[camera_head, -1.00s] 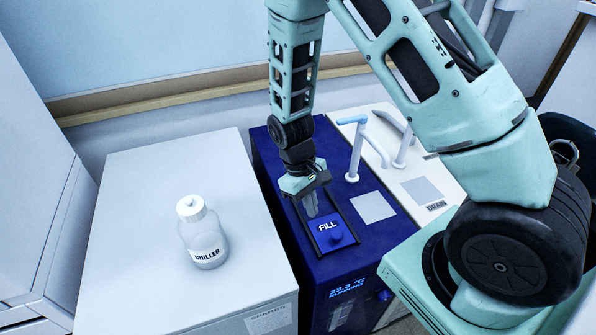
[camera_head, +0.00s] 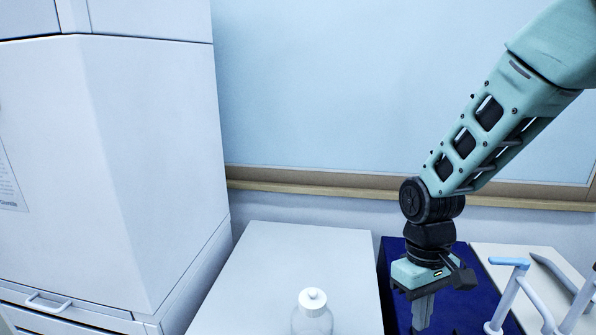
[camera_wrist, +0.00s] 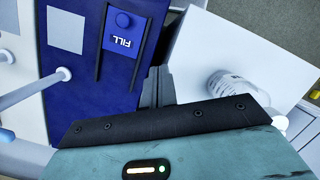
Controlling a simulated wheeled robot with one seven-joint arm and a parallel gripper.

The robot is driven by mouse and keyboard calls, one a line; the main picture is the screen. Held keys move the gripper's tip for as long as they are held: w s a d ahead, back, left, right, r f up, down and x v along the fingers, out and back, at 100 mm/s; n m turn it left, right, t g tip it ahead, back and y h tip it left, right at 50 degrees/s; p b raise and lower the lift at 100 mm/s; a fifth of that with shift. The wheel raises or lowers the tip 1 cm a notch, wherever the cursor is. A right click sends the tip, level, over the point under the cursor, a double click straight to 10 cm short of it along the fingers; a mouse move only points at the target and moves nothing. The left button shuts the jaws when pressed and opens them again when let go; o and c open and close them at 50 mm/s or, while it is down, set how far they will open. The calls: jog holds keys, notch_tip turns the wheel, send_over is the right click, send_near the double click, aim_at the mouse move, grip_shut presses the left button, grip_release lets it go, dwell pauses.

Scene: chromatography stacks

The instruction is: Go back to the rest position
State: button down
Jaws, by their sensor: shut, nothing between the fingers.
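My gripper (camera_head: 422,315) points down over the dark blue chiller unit (camera_head: 466,295) in the head view. Its fingers are together with nothing visible between them. In the wrist view the closed fingers (camera_wrist: 157,88) lie beside the blue panel marked FILL (camera_wrist: 122,42), which is apart from them as far as I can tell. The panel has a round blue knob and dark rails at its sides. My arm reaches in from the upper right of the head view.
A clear bottle with a white cap (camera_head: 313,300) stands on the white cabinet (camera_head: 290,255) left of the blue unit. Pale blue-and-white taps (camera_head: 510,290) stand at the right. A tall white cabinet (camera_head: 130,150) fills the left. The wall above the counter is clear.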

jog(key=s+a+r+n+t, duration=0.1)
jog(key=s+a+r, duration=0.1)
jog(key=s, duration=0.3)
jog(key=s+a+r+n, duration=0.1)
jog(key=s+a+r, duration=0.2)
jog(key=s+a, duration=0.1)
jog(key=s+a+r+n+t+y, duration=0.1)
jog(key=s+a+r, duration=0.1)
jog(key=s, duration=0.4)
jog(key=shift+s+a+r+n+t, duration=0.25)
jog(key=shift+a+r+n+t, duration=0.05)
jog(key=shift+a+r+n, duration=0.1)
